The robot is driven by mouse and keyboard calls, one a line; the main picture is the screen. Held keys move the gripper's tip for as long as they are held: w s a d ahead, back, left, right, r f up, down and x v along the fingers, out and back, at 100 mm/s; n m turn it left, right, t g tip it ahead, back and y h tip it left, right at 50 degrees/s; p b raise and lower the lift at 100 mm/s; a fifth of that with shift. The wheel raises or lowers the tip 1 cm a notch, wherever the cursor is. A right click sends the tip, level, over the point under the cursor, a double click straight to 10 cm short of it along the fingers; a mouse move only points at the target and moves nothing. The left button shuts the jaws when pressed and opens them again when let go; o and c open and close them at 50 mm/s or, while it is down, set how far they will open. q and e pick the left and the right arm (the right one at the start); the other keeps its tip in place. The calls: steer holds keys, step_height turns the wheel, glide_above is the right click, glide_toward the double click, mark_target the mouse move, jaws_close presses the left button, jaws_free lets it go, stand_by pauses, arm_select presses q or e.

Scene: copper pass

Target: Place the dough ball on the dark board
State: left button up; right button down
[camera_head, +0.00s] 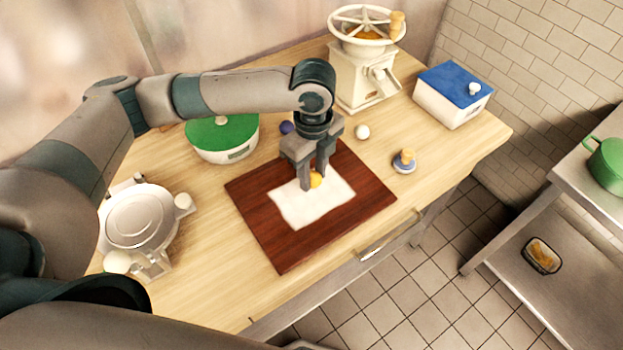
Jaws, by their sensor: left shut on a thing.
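The dark board (262,222) is a red-brown rectangle in the middle of the wooden counter. A white sheet (300,215) lies on it. My left gripper (311,183) points down over the sheet, shut on a small yellow-orange ball (316,180) that its fingers partly hide. The ball is at or just above the sheet; I cannot tell if it touches. A plain off-white ball (362,131) lies on the counter behind the board. I cannot tell for sure which ball is the dough ball. My right gripper is not in view.
Behind the board stand a green-lidded pot (222,135), a dark blue ball (286,127), a cream grinder (360,75) and a blue-lidded box (452,95). A small stamp (404,162) stands right of the board, a round white press (138,220) at left. The counter's front edge is near the board.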

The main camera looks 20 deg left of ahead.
mark_target(312, 185)
arm_select(q)
steer(key=shift+a+f, duration=0.1)
stand_by(0.3)
steer(key=shift+f+p, duration=0.3)
steer(key=shift+f, duration=0.05)
step_height(312, 185, down, 3)
steer(key=shift+r+p, duration=0.1)
steer(key=shift+p, duration=0.45)
steer(key=shift+f, duration=0.25)
steer(key=shift+f, duration=0.1)
steer(key=o, duration=1)
